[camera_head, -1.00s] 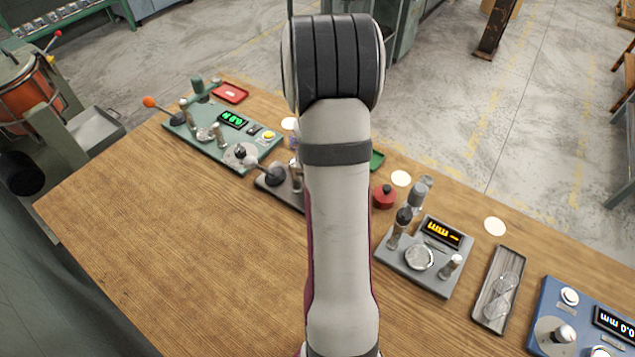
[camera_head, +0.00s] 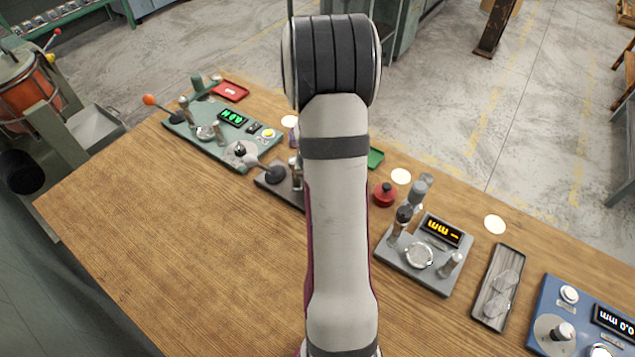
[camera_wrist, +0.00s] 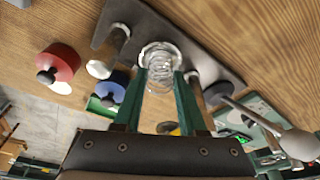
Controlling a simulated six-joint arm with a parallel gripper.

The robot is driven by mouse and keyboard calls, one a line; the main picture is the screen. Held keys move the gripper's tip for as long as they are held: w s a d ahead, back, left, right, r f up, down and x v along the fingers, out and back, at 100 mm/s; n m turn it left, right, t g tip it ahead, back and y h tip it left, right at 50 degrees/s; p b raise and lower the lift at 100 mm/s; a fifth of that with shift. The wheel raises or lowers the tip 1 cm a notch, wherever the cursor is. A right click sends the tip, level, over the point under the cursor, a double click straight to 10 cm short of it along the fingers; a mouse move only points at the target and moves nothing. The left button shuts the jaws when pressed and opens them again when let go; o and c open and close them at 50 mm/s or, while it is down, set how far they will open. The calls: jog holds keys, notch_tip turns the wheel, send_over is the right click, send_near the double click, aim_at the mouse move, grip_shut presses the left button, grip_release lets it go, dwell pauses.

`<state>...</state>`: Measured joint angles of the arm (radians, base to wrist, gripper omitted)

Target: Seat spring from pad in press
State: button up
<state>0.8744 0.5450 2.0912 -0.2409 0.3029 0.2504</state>
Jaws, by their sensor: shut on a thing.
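A clear, shiny coil spring (camera_wrist: 159,70) is held between the green fingers of my gripper (camera_wrist: 163,76) in the wrist view. My gripper is shut on it. The spring is over a dark grey base plate (camera_wrist: 165,22), which looks like the press, with a metal post (camera_wrist: 105,52) to its left and a lever beside it. I cannot tell whether the spring touches the plate. In the head view the dark press (camera_head: 271,190) shows left of my arm, partly covered by it; my gripper and the spring are hidden there. I cannot tell which thing is the pad.
A green station (camera_head: 205,150) with a lit display stands left. A grey gauge station (camera_head: 400,270), a metal tray (camera_head: 483,310) and a blue station (camera_head: 555,290) stand right. A red knobbed weight (camera_head: 385,195) is near my arm. The wooden bench (camera_head: 150,225) is clear at front left.

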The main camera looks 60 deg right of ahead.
jog(key=o, duration=1.4)
